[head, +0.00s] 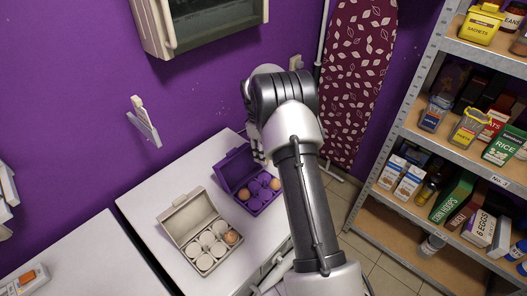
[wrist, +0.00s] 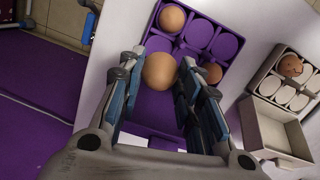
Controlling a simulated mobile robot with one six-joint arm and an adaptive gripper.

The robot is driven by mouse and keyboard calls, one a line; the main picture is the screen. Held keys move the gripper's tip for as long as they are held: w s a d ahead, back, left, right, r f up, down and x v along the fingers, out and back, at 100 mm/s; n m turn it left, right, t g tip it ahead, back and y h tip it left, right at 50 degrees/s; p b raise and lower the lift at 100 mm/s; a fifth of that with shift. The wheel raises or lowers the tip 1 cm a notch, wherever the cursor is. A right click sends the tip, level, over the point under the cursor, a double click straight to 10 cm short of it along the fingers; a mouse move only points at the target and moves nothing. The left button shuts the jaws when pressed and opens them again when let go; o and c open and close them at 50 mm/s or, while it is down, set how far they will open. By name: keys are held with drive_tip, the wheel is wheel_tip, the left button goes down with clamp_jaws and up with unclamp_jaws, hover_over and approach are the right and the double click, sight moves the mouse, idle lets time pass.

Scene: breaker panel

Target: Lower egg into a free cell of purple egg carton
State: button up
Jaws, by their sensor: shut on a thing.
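My gripper (wrist: 160,78) is shut on a brown egg (wrist: 160,71), held between its two fingertips. The purple egg carton (head: 231,168) stands open on the white table; it also shows in the wrist view (wrist: 150,108), below the fingers. In the wrist view the held egg overlaps the edge between lid and cells; its height above them cannot be told. One brown egg (wrist: 172,18) sits in a far corner cell and another (wrist: 212,73) in a near right cell, partly behind a finger. Between them several purple cells (wrist: 199,33) are empty. In the head view my arm hides the held egg.
A grey egg carton (head: 188,218) stands open beside the purple one, with one brown egg (head: 231,238) in it and its other cells empty. The white table (head: 150,200) has bare room to the left. A stocked shelf (head: 400,140) stands right.

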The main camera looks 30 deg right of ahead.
drive_tip(key=shift+f+b, duration=1.35)
drive_tip(key=shift+f, duration=1.45)
drive_tip(key=shift+f+b, duration=0.35)
drive_tip(key=shift+f, duration=0.3)
drive_tip(key=o, duration=1.1)
drive_tip(key=r, duration=0.4)
drive_tip(key=w+r, duration=0.1)
drive_tip(key=r, duration=0.7)
drive_tip(key=shift+w+a+r, duration=0.1)
drive_tip(key=shift+w+a, duration=0.05)
drive_tip(key=shift+a, duration=0.2)
